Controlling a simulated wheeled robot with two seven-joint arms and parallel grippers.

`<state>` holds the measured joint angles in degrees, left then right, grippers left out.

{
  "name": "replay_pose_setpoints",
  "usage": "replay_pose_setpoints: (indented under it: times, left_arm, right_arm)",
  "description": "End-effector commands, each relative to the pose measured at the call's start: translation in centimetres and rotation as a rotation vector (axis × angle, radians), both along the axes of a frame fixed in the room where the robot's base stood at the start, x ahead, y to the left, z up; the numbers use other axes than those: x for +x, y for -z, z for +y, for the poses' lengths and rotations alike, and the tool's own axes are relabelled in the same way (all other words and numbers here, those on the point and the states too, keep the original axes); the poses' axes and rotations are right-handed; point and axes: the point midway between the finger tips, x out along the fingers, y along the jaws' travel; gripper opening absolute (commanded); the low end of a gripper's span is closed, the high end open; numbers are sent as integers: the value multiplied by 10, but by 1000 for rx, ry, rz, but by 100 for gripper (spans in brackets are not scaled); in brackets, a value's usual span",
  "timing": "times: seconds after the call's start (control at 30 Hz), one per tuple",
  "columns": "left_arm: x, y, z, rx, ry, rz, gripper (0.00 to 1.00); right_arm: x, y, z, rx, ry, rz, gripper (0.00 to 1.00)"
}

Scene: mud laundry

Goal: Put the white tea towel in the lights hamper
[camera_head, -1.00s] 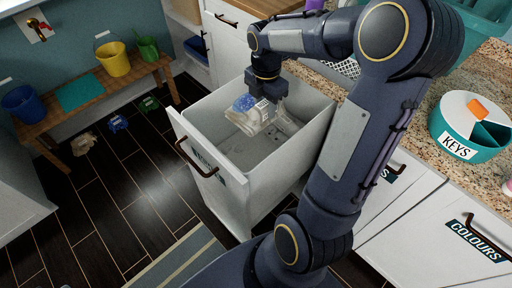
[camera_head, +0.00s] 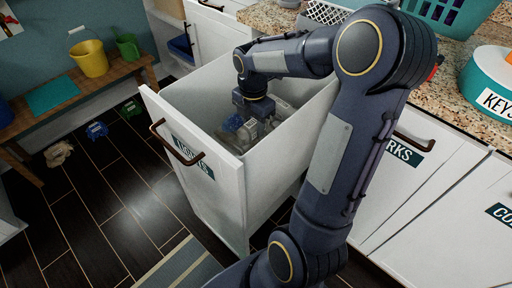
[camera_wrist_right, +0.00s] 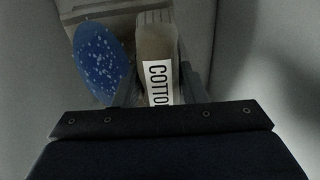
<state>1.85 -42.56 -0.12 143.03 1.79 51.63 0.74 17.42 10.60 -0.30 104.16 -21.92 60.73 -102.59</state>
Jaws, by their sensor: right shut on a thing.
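The lights hamper (camera_head: 215,188) is a white pull-out bin with a label reading LIGHTS, pulled open. My right gripper (camera_head: 249,128) is down inside it, between its walls. It is shut on a pale, folded cloth (camera_wrist_right: 155,45) with a white tag reading "COTTO", which looks like the white tea towel; the wrist view shows the cloth between the fingers. A blue, white-speckled patch (camera_wrist_right: 100,62) lies just left of the cloth; I cannot tell whether it belongs to it. The arm and gripper hide much of the cloth in the head view. My left gripper is not in view.
A granite counter (camera_head: 430,105) runs along the right, with a teal KEYS tin (camera_head: 484,85) and a teal basket (camera_head: 440,12). Closed white fronts (camera_head: 425,215) stand below. A bench with a yellow bucket (camera_head: 90,58) is at left. Dark floor lies between.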

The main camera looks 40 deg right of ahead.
Motion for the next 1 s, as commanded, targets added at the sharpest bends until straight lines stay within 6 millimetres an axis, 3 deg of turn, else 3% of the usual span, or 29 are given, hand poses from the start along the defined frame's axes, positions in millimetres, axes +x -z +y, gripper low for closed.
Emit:
replay_pose_setpoints:
  times: [0.1, 0.27, 0.53, 1.0]
  left_arm:
    - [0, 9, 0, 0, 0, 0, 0]
    - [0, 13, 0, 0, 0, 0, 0]
    - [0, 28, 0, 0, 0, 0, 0]
    - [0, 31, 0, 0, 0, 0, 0]
  right_arm:
    - [-1, 24, 0, 1, 1, 4, 14]
    - [-1, 39, 0, 1, 1, 3, 14]
    - [0, 80, 0, 0, -1, 2, 14]
    - [0, 89, 0, 0, 0, 0, 14]
